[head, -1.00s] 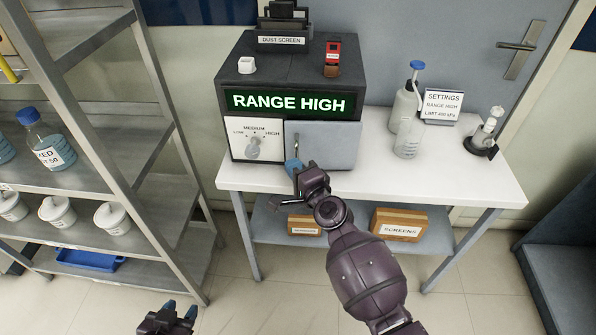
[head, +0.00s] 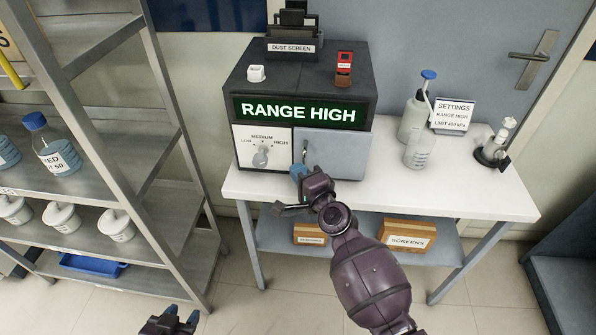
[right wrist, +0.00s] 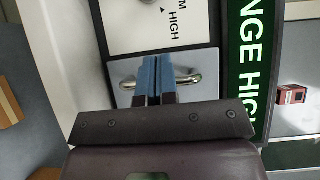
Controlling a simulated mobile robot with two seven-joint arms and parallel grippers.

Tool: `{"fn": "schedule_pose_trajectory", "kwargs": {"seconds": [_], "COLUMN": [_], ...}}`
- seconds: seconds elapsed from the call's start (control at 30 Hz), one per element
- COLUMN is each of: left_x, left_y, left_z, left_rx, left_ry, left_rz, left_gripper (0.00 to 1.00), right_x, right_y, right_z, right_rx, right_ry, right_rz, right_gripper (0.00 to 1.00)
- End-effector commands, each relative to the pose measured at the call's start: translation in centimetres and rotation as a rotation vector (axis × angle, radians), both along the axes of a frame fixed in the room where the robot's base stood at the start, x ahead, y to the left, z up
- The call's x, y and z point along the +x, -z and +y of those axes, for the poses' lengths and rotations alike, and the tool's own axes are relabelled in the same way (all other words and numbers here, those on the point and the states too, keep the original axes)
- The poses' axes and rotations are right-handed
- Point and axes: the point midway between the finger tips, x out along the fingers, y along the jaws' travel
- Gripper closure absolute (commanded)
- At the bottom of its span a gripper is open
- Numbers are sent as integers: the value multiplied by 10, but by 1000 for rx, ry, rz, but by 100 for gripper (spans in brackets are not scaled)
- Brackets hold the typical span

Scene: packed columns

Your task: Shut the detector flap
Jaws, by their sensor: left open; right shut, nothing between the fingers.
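The detector flap (head: 343,148) is the plain blue-grey panel on the front right of the box under the RANGE HIGH display. It looks closed or nearly so; a small gap cannot be ruled out. Its metal handle (head: 305,152) is upright near the flap's left edge. My right gripper (head: 298,170) has its blue fingers together, empty, at the lower end of the handle. In the right wrist view the shut fingers (right wrist: 155,80) cross in front of the handle (right wrist: 187,78); contact is unclear. My left gripper (head: 181,318) is open and empty, low at the front.
The box (head: 308,85) stands on a white table (head: 440,195). A selector knob (head: 261,159) is left of the flap. A wash bottle (head: 417,115), a settings sign (head: 454,115) and a small stand (head: 494,150) are at right. A metal shelf (head: 150,165) stands left.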

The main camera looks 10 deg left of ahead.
Motion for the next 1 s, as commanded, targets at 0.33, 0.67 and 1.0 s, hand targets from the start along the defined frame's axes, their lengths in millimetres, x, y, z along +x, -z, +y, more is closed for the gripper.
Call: {"fn": "schedule_pose_trajectory", "kwargs": {"seconds": [0.33,0.67,1.0], "left_x": [1,-2,-2], "left_y": [-8,-7,-7], "left_z": [0,1,1], "left_rx": [-2,-2,-1], "left_ry": [-3,-4,-5], "left_rz": [-9,-3,-3], "left_gripper": [57,57,57], "right_x": [-40,-79,-85], "right_y": [-1,0,-1], "right_z": [-32,-57,-62], "right_rx": [-2,-2,-2], "right_ry": [5,1,0], "right_rz": [0,1,0], "right_gripper": [100,100,100]}}
